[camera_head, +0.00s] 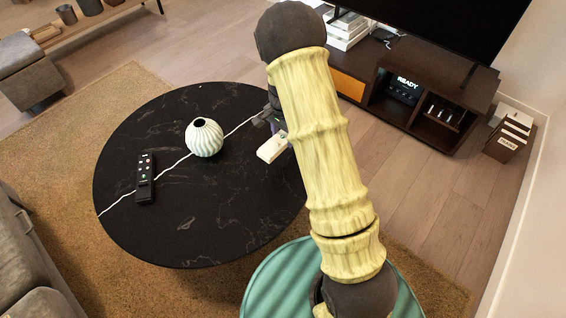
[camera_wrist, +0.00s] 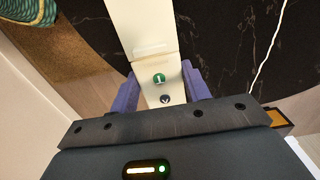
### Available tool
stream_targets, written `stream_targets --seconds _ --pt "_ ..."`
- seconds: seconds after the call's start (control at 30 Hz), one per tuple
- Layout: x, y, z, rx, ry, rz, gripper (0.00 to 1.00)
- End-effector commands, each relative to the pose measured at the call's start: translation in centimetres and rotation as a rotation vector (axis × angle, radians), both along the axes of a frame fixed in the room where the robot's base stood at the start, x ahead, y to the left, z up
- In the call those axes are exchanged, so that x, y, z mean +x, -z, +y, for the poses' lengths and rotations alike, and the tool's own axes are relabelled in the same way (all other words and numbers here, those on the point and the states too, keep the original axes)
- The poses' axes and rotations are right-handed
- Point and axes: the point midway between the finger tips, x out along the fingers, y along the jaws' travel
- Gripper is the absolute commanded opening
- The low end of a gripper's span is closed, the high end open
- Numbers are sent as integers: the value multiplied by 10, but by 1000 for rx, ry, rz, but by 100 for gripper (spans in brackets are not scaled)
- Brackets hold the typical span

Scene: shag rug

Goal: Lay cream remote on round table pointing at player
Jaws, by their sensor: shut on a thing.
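My gripper (camera_wrist: 160,90) is shut on the cream remote (camera_wrist: 141,28), its purple fingers on either side of it. The remote's green button and a dark button show between the fingers. In the head view the cream remote (camera_head: 271,147) is at the right part of the round black marble table (camera_head: 190,235). I cannot tell whether it touches the top. My arm hides part of the gripper and the table's right edge. The player (camera_head: 404,88), with a lit READY display, sits in the dark cabinet at upper right.
A black remote (camera_head: 145,180) lies on the table's left side. A ribbed pale vase (camera_head: 205,139) stands near the table's middle. The front of the tabletop is clear. A grey sofa (camera_head: 28,262) is at left, a TV (camera_head: 450,25) above the cabinet (camera_head: 440,125).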

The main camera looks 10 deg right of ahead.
Motion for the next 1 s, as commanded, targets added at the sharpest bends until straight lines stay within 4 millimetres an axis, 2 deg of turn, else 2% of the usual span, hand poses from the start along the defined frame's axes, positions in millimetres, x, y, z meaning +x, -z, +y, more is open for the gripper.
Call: stream_targets --seconds 0.27,0.5,0.6,1.0 --pt "0 5 0 0 -1 0 22" --pt "-1 48 0 0 -2 3 22" --pt "0 60 0 0 -2 0 22" --pt "0 66 0 0 -2 0 22"
